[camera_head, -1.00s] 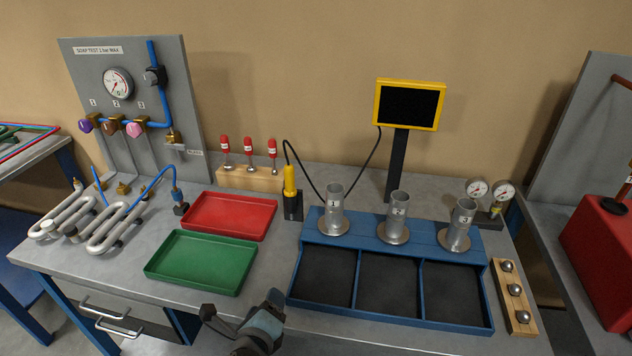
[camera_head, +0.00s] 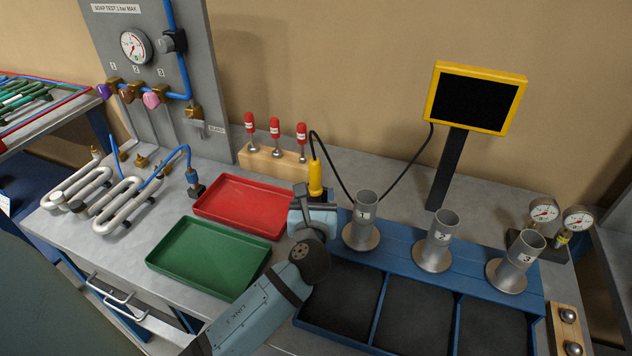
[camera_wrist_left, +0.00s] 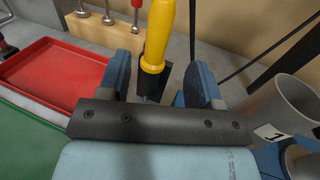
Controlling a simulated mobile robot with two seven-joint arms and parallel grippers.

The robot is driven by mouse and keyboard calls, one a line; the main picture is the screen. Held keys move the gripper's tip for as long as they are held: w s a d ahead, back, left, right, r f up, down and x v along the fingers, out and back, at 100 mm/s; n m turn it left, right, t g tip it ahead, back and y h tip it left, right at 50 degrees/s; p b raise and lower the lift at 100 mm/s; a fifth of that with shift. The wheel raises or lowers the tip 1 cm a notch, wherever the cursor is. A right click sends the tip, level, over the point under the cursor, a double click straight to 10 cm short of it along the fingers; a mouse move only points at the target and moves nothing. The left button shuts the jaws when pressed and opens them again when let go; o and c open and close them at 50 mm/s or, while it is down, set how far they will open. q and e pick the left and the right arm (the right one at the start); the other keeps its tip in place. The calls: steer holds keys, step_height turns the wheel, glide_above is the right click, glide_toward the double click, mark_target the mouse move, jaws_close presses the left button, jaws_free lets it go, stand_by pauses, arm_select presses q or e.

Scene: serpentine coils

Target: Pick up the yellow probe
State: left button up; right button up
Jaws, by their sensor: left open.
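The yellow probe (camera_head: 315,178) stands upright at the back of the bench, with a black cable from its top running to the yellow-framed display. My left gripper (camera_head: 308,200) is just in front of its lower part and hides its holder in the head view. In the left wrist view the yellow probe (camera_wrist_left: 158,38) shows between the two blue fingers of my left gripper (camera_wrist_left: 160,85), towards their far end. The fingers are apart and not closed on it. I cannot tell whether either finger touches it. My right gripper is not in view.
A red tray (camera_head: 240,181) and a green tray (camera_head: 208,284) lie left of my arm. A wooden block (camera_head: 272,162) with red-handled tools stands behind. Metal cup 1 (camera_head: 362,225) is close on the right, on the blue divided rack (camera_head: 398,240). The display (camera_head: 476,98) stands back right.

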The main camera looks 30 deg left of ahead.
mark_target(315, 176)
arm_select(q)
steer(key=shift+x, duration=1)
steer(key=shift+w+a+r, duration=0.2)
steer(key=shift+w, duration=0.1)
steer(key=x, duration=0.2)
steer(key=p+x, duration=0.1)
steer(key=x, duration=0.1)
steer(key=shift+w+a+r, duration=0.2)
steer(key=shift+w+a, duration=0.05)
steer(key=shift+s, duration=0.1)
steer(key=c, duration=1.1)
